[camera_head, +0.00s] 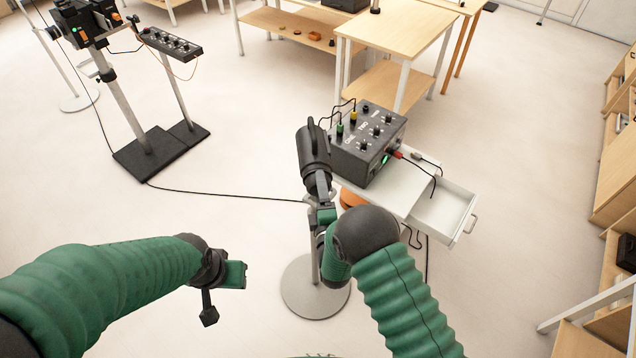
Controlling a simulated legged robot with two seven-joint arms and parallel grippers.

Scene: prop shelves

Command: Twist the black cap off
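A dark control box (368,144) stands on a small white table. Its top has several knobs, a green post (340,129), a yellow post (354,116) and a small black cap (366,109) near the back edge. Which black part the task means is not certain. A black cylindrical head (313,155) on a stand is left of the box. My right gripper (321,190) is just below this head and overlaps it; I cannot tell whether they touch or whether its fingers are shut. My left gripper (225,290) is over the floor, away from everything; its finger gap is unclear.
The white table has an open drawer (440,213) at its right. A round stand base (315,287) is below my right arm. Cables hang by the box. A wooden table (400,30) is behind, shelves (615,180) are at the right, and equipment stands are at the left. The left floor is mostly clear.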

